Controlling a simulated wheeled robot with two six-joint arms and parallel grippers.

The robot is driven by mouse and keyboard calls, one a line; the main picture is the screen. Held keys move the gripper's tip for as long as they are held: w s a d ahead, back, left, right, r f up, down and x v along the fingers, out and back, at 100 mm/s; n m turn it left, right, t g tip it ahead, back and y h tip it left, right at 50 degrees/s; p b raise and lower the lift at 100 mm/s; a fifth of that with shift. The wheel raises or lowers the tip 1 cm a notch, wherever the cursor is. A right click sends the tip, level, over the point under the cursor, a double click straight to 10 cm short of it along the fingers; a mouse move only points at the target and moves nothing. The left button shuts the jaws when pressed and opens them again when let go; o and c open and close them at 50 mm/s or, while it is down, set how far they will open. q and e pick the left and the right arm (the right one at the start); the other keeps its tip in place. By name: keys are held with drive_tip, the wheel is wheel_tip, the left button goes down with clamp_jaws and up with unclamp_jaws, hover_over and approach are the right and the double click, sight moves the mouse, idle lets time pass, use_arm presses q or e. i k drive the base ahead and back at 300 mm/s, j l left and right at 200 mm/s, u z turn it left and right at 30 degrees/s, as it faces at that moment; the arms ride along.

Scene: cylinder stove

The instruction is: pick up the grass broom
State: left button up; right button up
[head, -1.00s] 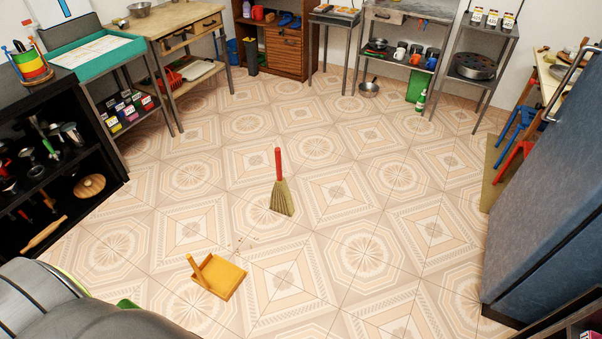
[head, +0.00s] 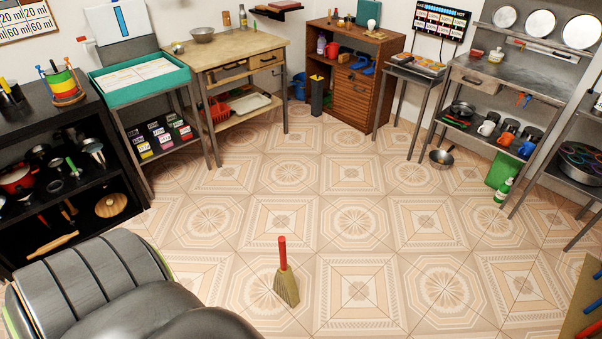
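The grass broom (head: 286,284) stands upright on the tiled floor near the bottom middle of the head view. It has a red handle pointing up and straw-coloured bristles that flare out at the floor. Nothing is holding it. A dark grey rounded part of my own body fills the lower left. Neither of my grippers shows in the head view, so their state is hidden.
A black shelf (head: 92,110) with pots and utensils stands at the left. A teal-tray table (head: 140,85), a wooden workbench (head: 240,65), a brown cabinet (head: 355,70) and metal tables (head: 510,75) line the back. The tiled floor (head: 350,205) around the broom is clear.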

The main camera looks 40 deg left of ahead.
sight(284, 284)
drive_tip(key=i+l+u, duration=0.15)
drive_tip(key=i+u, duration=0.3)
drive_tip(key=i+l+u, duration=0.45)
drive_tip(key=i, duration=0.15)
drive_tip(key=i+l+u, duration=0.45)
drive_tip(key=j, duration=0.1)
